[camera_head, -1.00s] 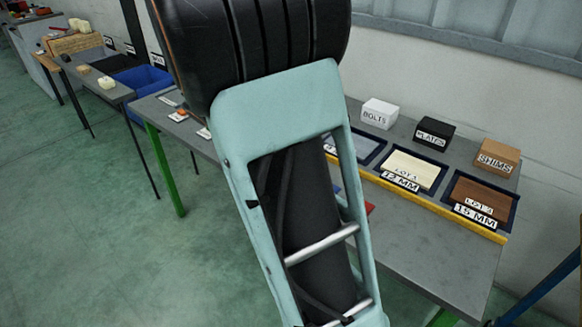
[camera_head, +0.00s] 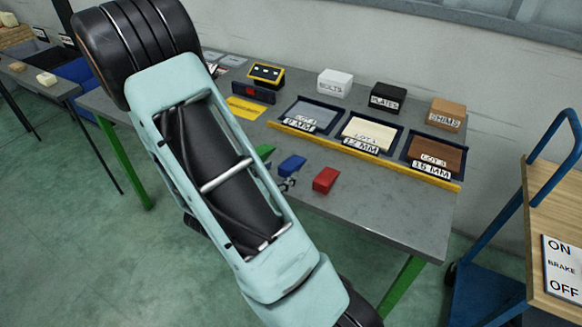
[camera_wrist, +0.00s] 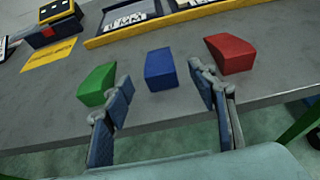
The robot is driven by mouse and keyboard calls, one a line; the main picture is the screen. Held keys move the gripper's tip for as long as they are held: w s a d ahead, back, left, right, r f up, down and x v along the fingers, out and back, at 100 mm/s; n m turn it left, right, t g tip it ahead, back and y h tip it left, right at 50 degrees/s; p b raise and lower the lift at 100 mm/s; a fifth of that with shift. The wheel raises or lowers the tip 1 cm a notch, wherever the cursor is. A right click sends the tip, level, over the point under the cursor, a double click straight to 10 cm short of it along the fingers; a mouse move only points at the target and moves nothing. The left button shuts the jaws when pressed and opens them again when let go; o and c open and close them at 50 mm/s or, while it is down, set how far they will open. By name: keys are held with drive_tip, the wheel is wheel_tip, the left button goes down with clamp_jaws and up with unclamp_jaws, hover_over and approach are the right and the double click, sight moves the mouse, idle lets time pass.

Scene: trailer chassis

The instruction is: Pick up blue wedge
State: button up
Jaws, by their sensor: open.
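The blue wedge (camera_head: 292,165) lies on the grey table between a green wedge (camera_head: 264,151) and a red wedge (camera_head: 326,180). In the wrist view the blue wedge (camera_wrist: 160,69) is ahead of my gripper (camera_wrist: 162,92), roughly centred between its two spread fingers. The green wedge (camera_wrist: 97,84) is near the left finger and the red wedge (camera_wrist: 230,53) is beyond the right finger. My gripper is open and empty, at the table's front edge. In the head view my arm covers part of the table, and only a little of my gripper (camera_head: 286,184) shows beside the blue wedge.
Lot trays with a yellow front strip (camera_head: 360,155) stand behind the wedges. Boxes marked bolts (camera_head: 334,84), plates (camera_head: 386,97) and shims (camera_head: 446,114) stand at the back. A blue cart (camera_head: 490,292) is at the right. The table right of the red wedge is clear.

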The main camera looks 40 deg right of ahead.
sight(288, 166)
drive_tip(key=x, duration=0.8)
drive_tip(key=shift+r, duration=0.1)
drive_tip(key=c, duration=1.3)
